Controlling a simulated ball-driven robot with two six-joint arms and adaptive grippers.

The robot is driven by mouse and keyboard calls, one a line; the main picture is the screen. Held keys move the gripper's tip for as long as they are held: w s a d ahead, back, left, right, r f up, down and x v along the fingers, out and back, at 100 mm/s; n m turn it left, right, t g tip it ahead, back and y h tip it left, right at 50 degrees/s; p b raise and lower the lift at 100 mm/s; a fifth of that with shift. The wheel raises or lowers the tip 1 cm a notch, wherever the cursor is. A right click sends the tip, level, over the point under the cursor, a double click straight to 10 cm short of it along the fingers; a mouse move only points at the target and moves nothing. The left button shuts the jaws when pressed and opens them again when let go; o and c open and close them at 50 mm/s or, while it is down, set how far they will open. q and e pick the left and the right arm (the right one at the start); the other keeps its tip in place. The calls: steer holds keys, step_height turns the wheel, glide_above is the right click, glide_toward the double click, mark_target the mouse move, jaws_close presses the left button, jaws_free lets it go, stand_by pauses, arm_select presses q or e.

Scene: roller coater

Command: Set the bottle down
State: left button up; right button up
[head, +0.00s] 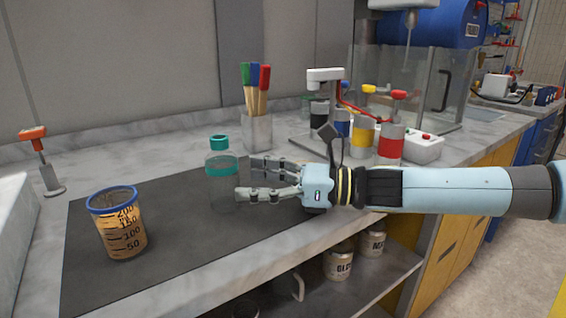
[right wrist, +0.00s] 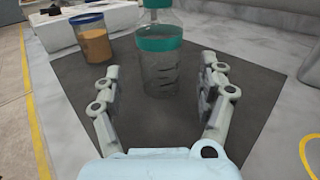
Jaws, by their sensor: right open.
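A clear bottle (head: 221,186) with a teal cap and teal band stands upright on the dark mat (head: 180,246). It also shows in the right wrist view (right wrist: 160,72), straight ahead between and beyond the fingertips. My right gripper (head: 243,178) is open, with its fingers pointing at the bottle from the right. In the right wrist view my right gripper (right wrist: 162,88) has its two fingers spread apart, with no object clamped between them. Whether a fingertip touches the bottle is unclear. My left gripper is not in view.
A blue-rimmed beaker (head: 118,222) of tan contents stands on the mat at left; it shows in the right wrist view (right wrist: 93,40). A holder (head: 257,132) with colored brushes stands behind. Red and yellow containers (head: 390,144) stand back right. The mat's front is clear.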

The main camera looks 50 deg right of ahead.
steer(key=p+v, duration=0.2)
steer(key=v, duration=0.1)
steer(key=shift+s+d+r, duration=0.15)
steer(key=shift+s+d, duration=0.05)
steer(key=shift+s, duration=0.15)
steer(key=shift+s+d, duration=0.25)
steer(key=shift+s, duration=0.1)
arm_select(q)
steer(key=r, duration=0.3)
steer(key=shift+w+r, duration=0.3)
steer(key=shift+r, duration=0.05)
arm_select(e)
steer(key=shift+f, duration=0.2)
